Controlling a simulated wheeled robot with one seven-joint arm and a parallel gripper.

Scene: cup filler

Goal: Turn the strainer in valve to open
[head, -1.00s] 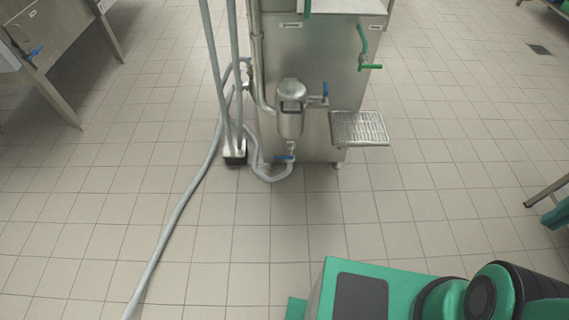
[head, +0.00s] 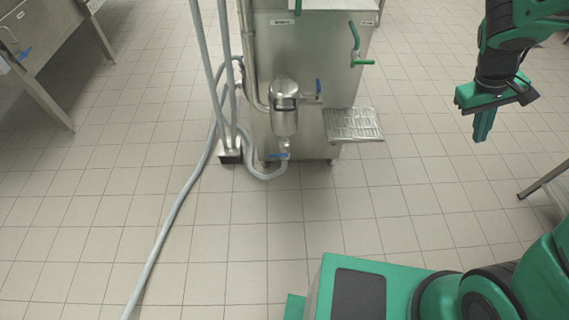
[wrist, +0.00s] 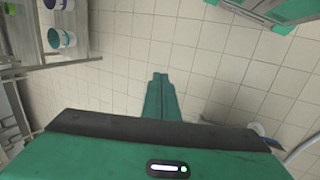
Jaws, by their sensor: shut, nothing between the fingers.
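The steel strainer canister (head: 285,115) is fixed to the front of the steel machine (head: 320,70). A small valve with an upright blue handle (head: 319,87) is on the pipe to its right. A second valve below the canister has a blue handle (head: 278,155) lying level. The frames do not show which one is the strainer in valve. My gripper (head: 482,136) hangs in the air right of the machine, pointing down, well apart from both valves. Its green fingers (wrist: 160,80) are together and empty in the wrist view.
A perforated steel shelf (head: 353,124) juts from the machine, between the strainer and my gripper. Green handles (head: 358,50) are above it. A grey hose (head: 178,205) runs over the floor at left. Tables stand at both sides. The tiled floor (head: 225,250) in front is clear.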

